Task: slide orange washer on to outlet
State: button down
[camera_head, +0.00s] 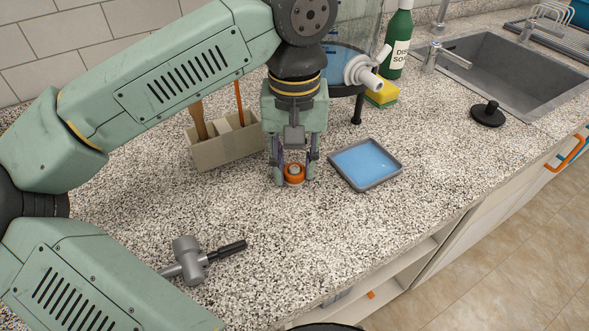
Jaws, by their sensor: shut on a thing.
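The orange washer (293,180) is a small ring low over the speckled counter, with something pale showing at its centre. My gripper (294,177) points down and is shut on the washer, one finger at each side. I cannot tell whether the washer touches the counter. A pale cylindrical outlet (366,72) juts from the side of a clear vessel with blue liquid (345,58), up and right of my gripper. The vessel is partly hidden behind my arm.
A blue-filled grey tray (366,163) lies just right of my gripper, and a beige tool holder (228,143) stands left. A yellow sponge (382,94), green soap bottle (397,45) and black stopper (487,114) are right.

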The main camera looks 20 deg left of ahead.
jog(key=shift+r+p, duration=1.65)
jog(key=shift+r, duration=0.9)
jog(key=c, duration=1.8)
grip_release()
jog(key=c, duration=0.6)
